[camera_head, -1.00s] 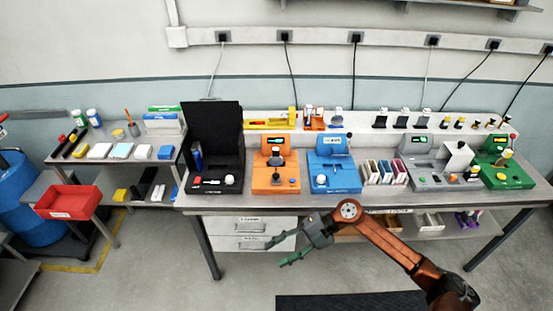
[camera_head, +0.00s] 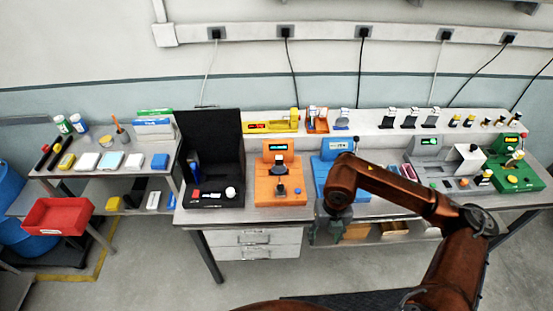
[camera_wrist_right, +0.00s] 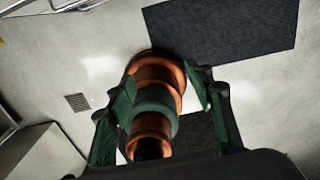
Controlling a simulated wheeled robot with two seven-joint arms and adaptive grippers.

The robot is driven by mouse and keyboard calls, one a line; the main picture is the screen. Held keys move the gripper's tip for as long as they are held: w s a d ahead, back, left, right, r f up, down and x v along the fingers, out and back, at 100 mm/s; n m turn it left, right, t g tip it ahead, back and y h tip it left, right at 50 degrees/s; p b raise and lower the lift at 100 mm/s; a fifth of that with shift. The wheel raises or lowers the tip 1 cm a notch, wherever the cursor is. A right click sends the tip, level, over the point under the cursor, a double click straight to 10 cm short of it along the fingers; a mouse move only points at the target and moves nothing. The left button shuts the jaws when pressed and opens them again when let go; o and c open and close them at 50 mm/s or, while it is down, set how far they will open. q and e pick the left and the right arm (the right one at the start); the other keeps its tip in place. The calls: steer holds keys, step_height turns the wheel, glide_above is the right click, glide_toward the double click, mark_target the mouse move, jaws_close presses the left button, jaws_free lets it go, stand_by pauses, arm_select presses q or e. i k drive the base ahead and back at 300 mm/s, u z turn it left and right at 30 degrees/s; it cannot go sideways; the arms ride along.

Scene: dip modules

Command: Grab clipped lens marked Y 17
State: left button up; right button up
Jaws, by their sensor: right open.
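The lens marked Y 17 cannot be picked out; the labels are too small to read in the head view. Small items with white tags stand on the back ledge, among them a black holder (camera_head: 388,116), another black holder (camera_head: 410,117) and a small blue-based holder (camera_head: 343,118). My right gripper (camera_head: 326,230) hangs pointing down at the bench's front edge, in front of the blue device (camera_head: 330,160). In the right wrist view its green fingers (camera_wrist_right: 160,80) are spread, with no item seen held between them. My left gripper is not in view.
The bench (camera_head: 222,214) carries a black open case (camera_head: 212,150), an orange device (camera_head: 268,190), a grey device (camera_head: 425,175) and a green device (camera_head: 515,180). My right arm hides part of the middle. A red bin (camera_head: 57,217) stands left. A dark mat (camera_wrist_right: 225,28) lies on the floor.

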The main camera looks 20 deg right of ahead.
mark_target(279, 168)
steer(key=i, duration=1.45)
